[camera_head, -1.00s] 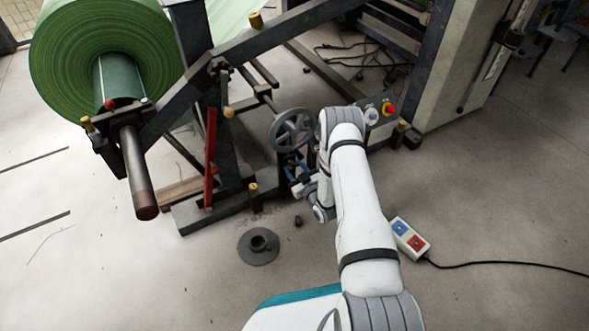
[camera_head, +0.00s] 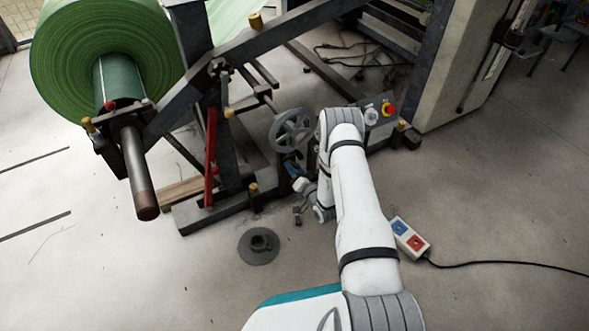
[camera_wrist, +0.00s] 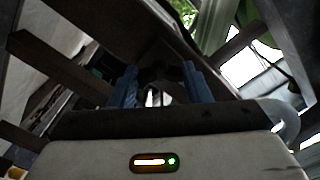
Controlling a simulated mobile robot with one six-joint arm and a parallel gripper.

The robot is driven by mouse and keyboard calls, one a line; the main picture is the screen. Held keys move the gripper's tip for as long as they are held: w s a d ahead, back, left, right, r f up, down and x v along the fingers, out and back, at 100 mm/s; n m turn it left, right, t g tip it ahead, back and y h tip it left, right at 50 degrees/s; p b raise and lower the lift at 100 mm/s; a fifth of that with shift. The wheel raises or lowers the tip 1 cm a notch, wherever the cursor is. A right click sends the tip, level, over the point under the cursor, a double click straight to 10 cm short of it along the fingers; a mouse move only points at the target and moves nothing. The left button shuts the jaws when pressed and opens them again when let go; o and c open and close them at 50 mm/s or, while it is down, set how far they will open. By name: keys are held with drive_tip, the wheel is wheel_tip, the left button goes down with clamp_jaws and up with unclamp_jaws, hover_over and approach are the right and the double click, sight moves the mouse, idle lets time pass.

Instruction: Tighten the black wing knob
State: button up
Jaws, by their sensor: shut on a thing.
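In the wrist view, the two blue fingers of my gripper (camera_wrist: 160,88) reach up on either side of a dark piece. This piece, which looks like the black wing knob (camera_wrist: 162,73), is held between the fingertips. It is dim there, so its wings and its seat are hard to make out. In the head view, my gripper (camera_head: 294,167) is small and partly hidden by my arm, just below the grey handwheel of the unwind stand. The knob cannot be made out in that view.
The spoked handwheel (camera_head: 291,131) is close above my gripper. A red lever (camera_head: 210,157) stands to the left. A control box with a red button (camera_head: 388,109) is behind my arm. A round dark flange (camera_head: 258,247) and a pendant (camera_head: 409,238) lie on the floor.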

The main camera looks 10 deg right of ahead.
drive_tip(key=shift+s+f+m, duration=0.1)
drive_tip(key=shift+m, duration=2)
drive_tip(key=shift+s+f+m, duration=0.1)
drive_tip(key=shift+m, duration=2)
drive_tip(key=o, duration=1)
drive_tip(key=shift+w+r, duration=0.15)
drive_tip(key=p+v, duration=0.3)
drive_tip(key=v, duration=0.5)
